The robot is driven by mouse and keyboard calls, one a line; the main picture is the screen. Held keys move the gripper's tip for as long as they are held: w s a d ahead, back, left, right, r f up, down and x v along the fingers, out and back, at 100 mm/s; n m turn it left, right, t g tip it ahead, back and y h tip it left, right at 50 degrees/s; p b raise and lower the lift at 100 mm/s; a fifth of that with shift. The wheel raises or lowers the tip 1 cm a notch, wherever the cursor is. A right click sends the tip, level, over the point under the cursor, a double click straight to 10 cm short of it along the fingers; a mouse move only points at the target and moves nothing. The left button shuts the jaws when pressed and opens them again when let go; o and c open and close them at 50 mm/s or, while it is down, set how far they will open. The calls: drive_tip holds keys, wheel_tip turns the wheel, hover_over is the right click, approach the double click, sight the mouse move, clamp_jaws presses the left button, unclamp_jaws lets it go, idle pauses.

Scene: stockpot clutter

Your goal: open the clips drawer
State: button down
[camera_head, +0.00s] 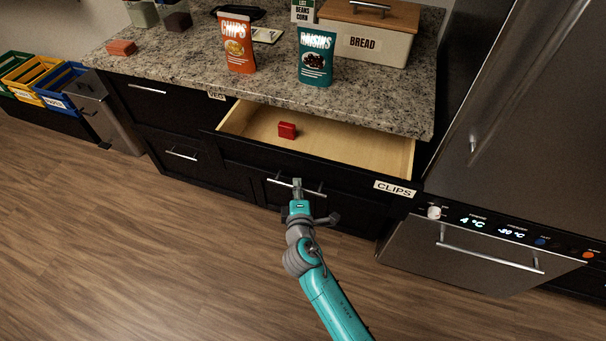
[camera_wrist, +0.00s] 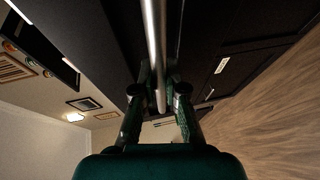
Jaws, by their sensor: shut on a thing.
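The clips drawer (camera_head: 345,168) is pulled out from under the counter, with a "CLIPS" label (camera_head: 394,188) at the right of its black front. Its pale wooden inside shows, and a small red block (camera_head: 287,130) lies in it towards the left. My gripper (camera_head: 297,186) is at the drawer's bar handle (camera_head: 314,192), near the middle of the front. In the wrist view the silver handle bar (camera_wrist: 154,50) runs between the two fingers of my gripper (camera_wrist: 160,98), which are shut on it.
The granite counter (camera_head: 190,62) above holds a chips bag (camera_head: 238,46), a raisins bag (camera_head: 315,57) and a bread box (camera_head: 365,42). A steel appliance (camera_head: 470,255) stands at the right. Coloured bins (camera_head: 40,80) stand at the far left. The wooden floor (camera_head: 150,250) in front is clear.

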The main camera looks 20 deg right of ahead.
drive_tip(key=shift+s+a, duration=0.55)
drive_tip(key=shift+s, duration=0.25)
drive_tip(key=shift+s+a, duration=0.6)
drive_tip(key=shift+s, duration=0.2)
drive_tip(key=shift+s+a, duration=0.55)
drive_tip(key=shift+s, duration=0.25)
drive_tip(key=c, duration=1.2)
unclamp_jaws()
drive_tip(key=v, duration=1.2)
